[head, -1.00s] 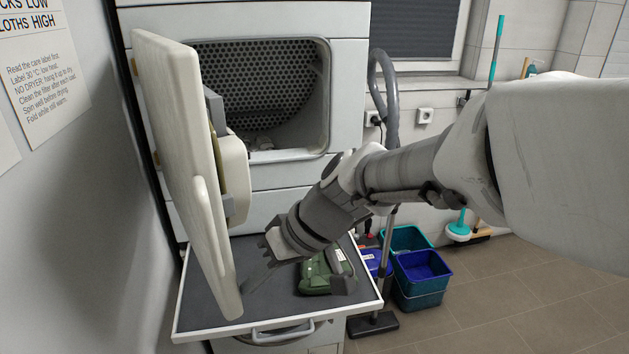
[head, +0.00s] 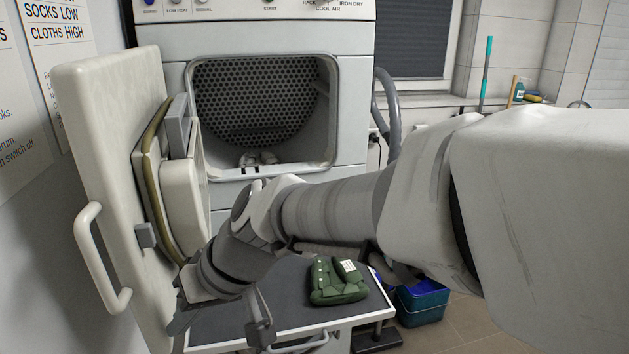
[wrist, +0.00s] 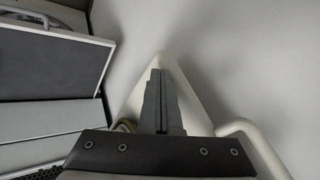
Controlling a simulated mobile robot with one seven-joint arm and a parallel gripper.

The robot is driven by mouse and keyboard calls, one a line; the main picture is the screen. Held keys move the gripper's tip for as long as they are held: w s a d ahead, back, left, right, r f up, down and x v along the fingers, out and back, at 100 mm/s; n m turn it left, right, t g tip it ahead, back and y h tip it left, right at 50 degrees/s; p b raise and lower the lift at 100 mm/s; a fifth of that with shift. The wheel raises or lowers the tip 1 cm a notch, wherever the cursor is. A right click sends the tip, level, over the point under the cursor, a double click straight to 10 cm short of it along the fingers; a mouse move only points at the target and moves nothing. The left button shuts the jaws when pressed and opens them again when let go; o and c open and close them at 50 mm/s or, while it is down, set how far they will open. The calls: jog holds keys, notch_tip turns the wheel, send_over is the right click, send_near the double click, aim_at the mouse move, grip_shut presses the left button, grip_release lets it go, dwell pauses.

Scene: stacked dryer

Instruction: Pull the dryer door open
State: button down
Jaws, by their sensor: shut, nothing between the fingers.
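The dryer door (head: 105,130) stands wide open to the left of the drum opening, its padded inner side turned toward the dryer. Its pale bar handle (head: 100,258) is on the near side of the door, and my gripper is not on it. My gripper is at the door's lower inner edge, partly hidden by my own wrist in the head view. In the wrist view my gripper (wrist: 160,82) is shut and empty, its fingers in front of the door (wrist: 172,68). I cannot tell whether they touch it. The handle (wrist: 252,142) is to their right.
The dryer drum (head: 258,95) is open, with small pale items (head: 258,158) inside. A pull-out shelf (head: 290,290) below carries a folded green cloth item (head: 337,281). A blue bucket (head: 422,303) stands on the floor to the right. A wall is close on the left.

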jog(key=shift+s+a, duration=0.2)
jog(key=shift+a, duration=0.4)
dwell(0.3)
